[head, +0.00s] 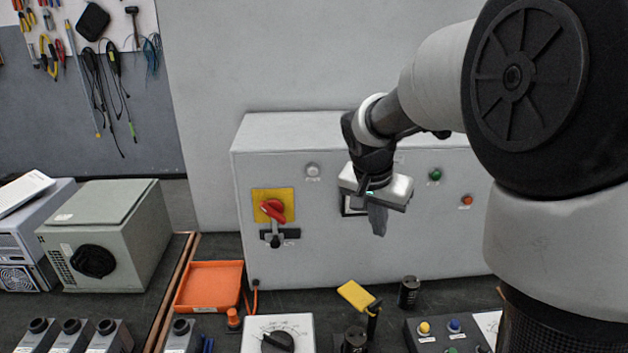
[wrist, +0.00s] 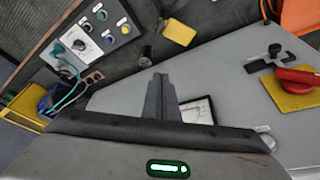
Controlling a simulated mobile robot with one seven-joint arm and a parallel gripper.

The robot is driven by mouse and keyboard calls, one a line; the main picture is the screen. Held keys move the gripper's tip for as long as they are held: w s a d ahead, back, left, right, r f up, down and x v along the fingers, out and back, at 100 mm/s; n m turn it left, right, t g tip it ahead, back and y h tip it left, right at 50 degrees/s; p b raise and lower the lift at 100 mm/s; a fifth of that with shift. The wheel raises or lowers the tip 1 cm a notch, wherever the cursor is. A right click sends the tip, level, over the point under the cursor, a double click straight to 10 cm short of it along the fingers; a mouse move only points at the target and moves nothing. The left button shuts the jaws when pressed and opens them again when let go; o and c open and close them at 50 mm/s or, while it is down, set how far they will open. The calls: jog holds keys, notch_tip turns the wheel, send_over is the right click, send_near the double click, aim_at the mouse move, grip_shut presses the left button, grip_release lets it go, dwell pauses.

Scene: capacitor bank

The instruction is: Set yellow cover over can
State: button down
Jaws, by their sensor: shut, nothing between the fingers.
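The yellow cover (head: 355,295) lies tilted on the dark bench in front of the grey cabinet, close to a small dark upright piece. It also shows in the wrist view (wrist: 180,32). A black can (head: 409,292) stands upright to the right of the cover, apart from it; it also shows in the wrist view (wrist: 146,56). A second black can (head: 354,340) stands nearer the front. Which can is meant, I cannot tell. My gripper (head: 377,224) is shut and empty, pointing down in front of the cabinet, above and behind the cover. Its closed fingers show in the wrist view (wrist: 160,92).
The grey cabinet (head: 300,245) with a red switch (head: 272,209) stands behind the bench. An orange tray (head: 210,287) lies left. A dial box (head: 300,325) and a button panel (head: 415,340) flank the front can.

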aim_at(359, 294)
jog(key=w+f+m+b, duration=0.1)
jog(key=w+f, duration=0.3)
jog(key=f, duration=0.3)
jog(key=w+f+m+g+b, duration=0.1)
jog(key=w+f+m, duration=0.1)
jog(key=w+f, duration=0.3)
notch_tip(359, 294, down, 4)
jog(key=shift+w+d+r+m+h, duration=0.2)
jog(key=shift+d+m+h, duration=0.1)
jog(key=shift+d, duration=0.05)
jog(key=shift+f, duration=0.1)
jog(key=x, duration=1)
jog(key=s+a, duration=0.2)
jog(key=a, duration=0.1)
jog(key=shift+s+a, duration=0.15)
jog(key=shift+a+b, duration=0.15)
jog(key=shift+b, duration=0.25)
